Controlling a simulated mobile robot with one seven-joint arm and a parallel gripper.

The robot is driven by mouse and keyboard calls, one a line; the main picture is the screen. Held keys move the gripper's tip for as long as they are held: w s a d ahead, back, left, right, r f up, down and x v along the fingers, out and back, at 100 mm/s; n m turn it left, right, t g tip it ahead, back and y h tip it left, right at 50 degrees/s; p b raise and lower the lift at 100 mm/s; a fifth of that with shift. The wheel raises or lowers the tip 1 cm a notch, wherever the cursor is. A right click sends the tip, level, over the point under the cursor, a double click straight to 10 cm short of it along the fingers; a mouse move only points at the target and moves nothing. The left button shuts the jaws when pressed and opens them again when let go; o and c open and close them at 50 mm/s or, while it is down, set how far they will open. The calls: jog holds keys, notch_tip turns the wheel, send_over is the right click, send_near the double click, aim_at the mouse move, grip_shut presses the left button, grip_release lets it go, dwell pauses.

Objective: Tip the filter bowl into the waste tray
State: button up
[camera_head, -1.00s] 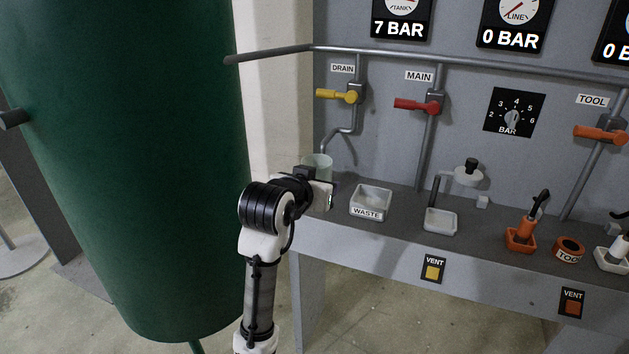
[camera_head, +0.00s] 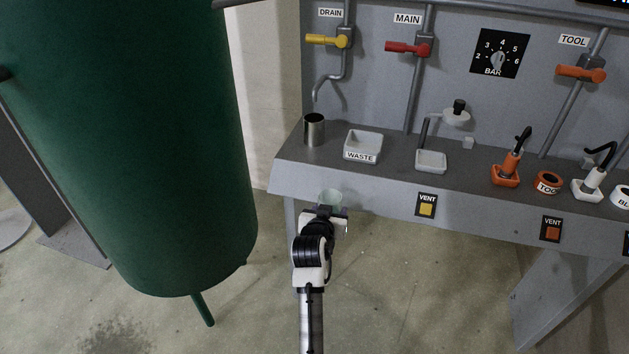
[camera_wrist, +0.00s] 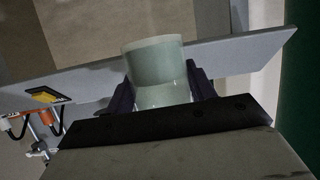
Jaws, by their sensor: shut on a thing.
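My gripper (camera_head: 333,208) is shut on the filter bowl (camera_head: 330,196), a pale translucent green cup, in front of the bench's front edge. In the wrist view the bowl (camera_wrist: 158,70) sits between the two dark fingers (camera_wrist: 160,92). I cannot tell what is inside it. The waste tray (camera_head: 363,143), a white square tray labelled WASTE, stands on the bench top, behind and to the right of the bowl in the head view. The tray looks empty.
A metal cup (camera_head: 314,130) stands left of the waste tray, below the drain pipe (camera_head: 318,88). A smaller white tray (camera_head: 431,161) is to the right. The bench front edge (camera_head: 385,192) lies beyond my gripper. A large green tank (camera_head: 125,150) stands at the left.

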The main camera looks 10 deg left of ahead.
jog(key=s+d+f, duration=0.4)
jog(key=d+f, duration=0.2)
jog(key=f, duration=0.4)
jog(key=s+d+f, duration=0.5)
jog(key=f, duration=0.6)
jog(key=shift+s+d, duration=0.15)
jog(key=shift+d, duration=0.2)
